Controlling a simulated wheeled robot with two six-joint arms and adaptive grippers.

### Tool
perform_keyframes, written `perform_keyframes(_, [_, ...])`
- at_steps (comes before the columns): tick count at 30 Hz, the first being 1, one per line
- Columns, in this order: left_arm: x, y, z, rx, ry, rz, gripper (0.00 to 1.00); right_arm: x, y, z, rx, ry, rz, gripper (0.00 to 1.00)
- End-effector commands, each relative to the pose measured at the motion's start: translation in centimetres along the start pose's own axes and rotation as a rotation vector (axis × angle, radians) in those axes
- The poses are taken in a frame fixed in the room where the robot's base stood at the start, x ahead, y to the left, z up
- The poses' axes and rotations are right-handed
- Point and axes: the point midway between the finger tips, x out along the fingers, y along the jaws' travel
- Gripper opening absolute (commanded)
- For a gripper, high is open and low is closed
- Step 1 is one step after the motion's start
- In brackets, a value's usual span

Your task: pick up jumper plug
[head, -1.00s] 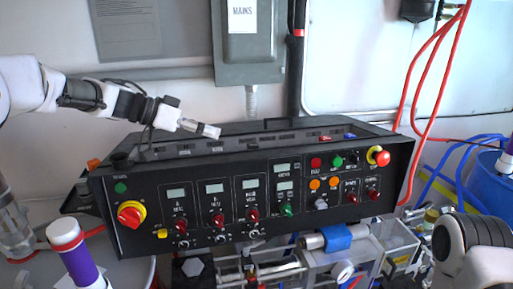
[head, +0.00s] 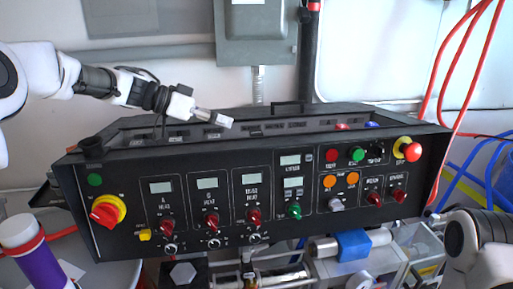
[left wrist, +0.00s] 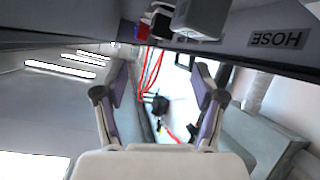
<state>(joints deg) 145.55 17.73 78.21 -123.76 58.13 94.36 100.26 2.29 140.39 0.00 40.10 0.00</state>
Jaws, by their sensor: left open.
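My left gripper (head: 214,118) is open above the recessed top of the black control console (head: 240,215), toward its left half, fingers pointing right. In the left wrist view, both fingers (left wrist: 161,85) stand apart with nothing between them. A small red piece (head: 342,127) and a blue piece (head: 372,125) sit in the console's top recess, to the right of the gripper. The left wrist view shows a red piece (left wrist: 143,32) beside dark parts and a grey block (left wrist: 200,18). I cannot tell which piece is the jumper plug. My right gripper is out of view.
The console front carries a red-yellow rotary switch (head: 108,211), several knobs and displays, and a red stop button (head: 411,151). A grey wall box (head: 256,45) stands behind. Red hoses (head: 455,70) hang at the right. Pipes and a blue fitting (head: 353,245) lie below.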

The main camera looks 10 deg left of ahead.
Motion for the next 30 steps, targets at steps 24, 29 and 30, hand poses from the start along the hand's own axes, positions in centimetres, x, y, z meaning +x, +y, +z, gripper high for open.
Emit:
perform_keyframes(24, [8.5,0.1,0.7,-0.001,0.000,0.000,0.69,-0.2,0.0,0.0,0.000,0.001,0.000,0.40])
perform_keyframes(29, [8.4,0.1,0.7,-0.001,0.000,0.000,0.59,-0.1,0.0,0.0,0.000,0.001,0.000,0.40])
perform_keyframes(30, [8.4,0.1,0.7,-0.001,0.000,0.000,0.45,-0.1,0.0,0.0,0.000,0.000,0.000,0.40])
